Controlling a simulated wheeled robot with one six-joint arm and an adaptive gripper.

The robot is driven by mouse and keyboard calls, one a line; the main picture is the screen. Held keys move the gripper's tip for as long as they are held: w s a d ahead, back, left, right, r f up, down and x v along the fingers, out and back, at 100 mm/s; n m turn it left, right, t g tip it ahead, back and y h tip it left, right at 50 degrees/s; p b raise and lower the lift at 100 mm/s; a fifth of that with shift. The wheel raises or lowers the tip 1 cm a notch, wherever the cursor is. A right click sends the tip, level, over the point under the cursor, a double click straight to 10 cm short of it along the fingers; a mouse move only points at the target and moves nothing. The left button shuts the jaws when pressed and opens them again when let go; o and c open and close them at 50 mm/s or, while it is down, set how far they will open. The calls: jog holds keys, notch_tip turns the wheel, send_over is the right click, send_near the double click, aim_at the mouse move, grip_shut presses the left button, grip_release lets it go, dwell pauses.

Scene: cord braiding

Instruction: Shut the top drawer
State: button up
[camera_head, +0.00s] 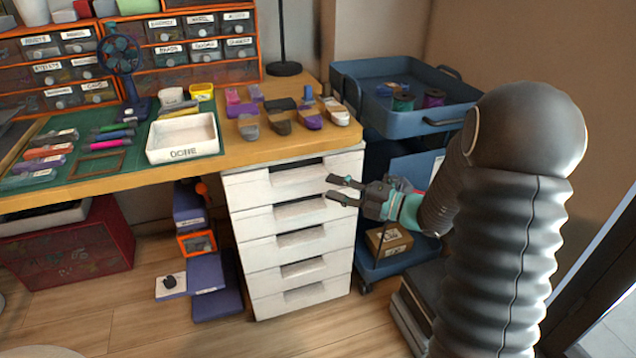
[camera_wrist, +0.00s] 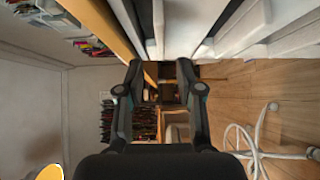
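The white drawer unit (camera_head: 238,220) stands under the wooden desk, with several drawers stacked in it. Its top drawer (camera_head: 255,190) is just below the desktop; its upper edge shows with a dark gap at the handle cutout, and it looks slightly out, though how far I cannot tell. The lower drawers look flush. My gripper (camera_head: 338,188) is open and empty, in front of the right side of the unit near the upper drawers, fingers pointing left. In the wrist view my gripper (camera_wrist: 161,72) shows two separated fingers, with white drawer fronts (camera_wrist: 235,30) at the upper right.
The wooden desk (camera_head: 250,152) holds a white tray (camera_head: 183,138) and several small coloured items near its edge. A blue cart (camera_head: 400,128) stands right of the drawers, close to my arm. Blue boxes (camera_head: 205,272) lie on the floor at left. The floor before the drawers is clear.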

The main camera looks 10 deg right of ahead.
jog(key=v, duration=0.3)
jog(key=shift+s+d, duration=0.15)
jog(key=shift+d, duration=0.05)
dwell(0.3)
